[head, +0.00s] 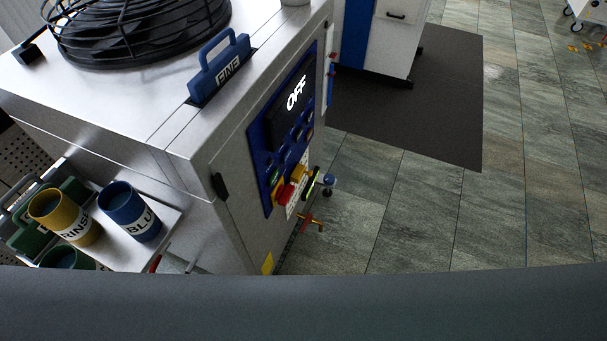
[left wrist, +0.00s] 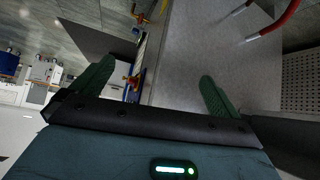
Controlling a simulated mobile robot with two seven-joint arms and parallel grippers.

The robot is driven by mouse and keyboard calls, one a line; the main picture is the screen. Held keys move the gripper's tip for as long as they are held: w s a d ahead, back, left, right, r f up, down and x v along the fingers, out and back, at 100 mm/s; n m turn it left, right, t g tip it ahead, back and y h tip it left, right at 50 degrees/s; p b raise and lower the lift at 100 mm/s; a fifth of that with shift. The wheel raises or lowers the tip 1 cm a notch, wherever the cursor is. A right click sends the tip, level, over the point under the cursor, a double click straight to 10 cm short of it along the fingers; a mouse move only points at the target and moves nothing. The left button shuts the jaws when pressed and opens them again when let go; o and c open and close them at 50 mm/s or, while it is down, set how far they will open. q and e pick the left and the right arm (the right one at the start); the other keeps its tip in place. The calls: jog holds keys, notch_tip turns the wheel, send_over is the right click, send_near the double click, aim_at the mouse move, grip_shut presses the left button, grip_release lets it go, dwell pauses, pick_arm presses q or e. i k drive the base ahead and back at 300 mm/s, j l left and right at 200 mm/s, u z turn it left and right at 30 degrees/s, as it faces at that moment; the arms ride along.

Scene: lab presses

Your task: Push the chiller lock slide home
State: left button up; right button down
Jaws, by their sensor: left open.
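The chiller appears to be the pale metal cabinet (head: 190,115) in the head view, with a fan grille on top. Its blue control panel (head: 257,165) has a dark display reading OFF and several small controls, including a red and yellow one (head: 285,193). I cannot tell which part is the lock slide. My left gripper (left wrist: 152,88) shows in the left wrist view, its two green fingers wide apart with nothing between them. A grey metal panel (left wrist: 200,50) and brass-coloured fittings (left wrist: 131,81) lie beyond the fingers. My right gripper is in neither view.
A blue handle marked FINE (head: 220,68) stands on the cabinet top. A side shelf (head: 118,250) holds a yellow RINSE cup (head: 66,215) and a blue cup (head: 130,212). A red-handled tap (head: 311,222) sticks out low.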

aim_at(298, 171)
jog(key=i+l+u, duration=0.15)
jog(key=l+u, duration=0.15)
jog(key=l, duration=0.6)
jog(key=i+l+u, duration=0.1)
jog(key=l+u, duration=0.15)
jog(key=l, duration=0.65)
jog(key=l+u, duration=0.3)
jog(key=l, duration=0.65)
jog(key=k+l+u, duration=0.25)
jog(key=l, duration=0.65)
jog(key=i, duration=0.1)
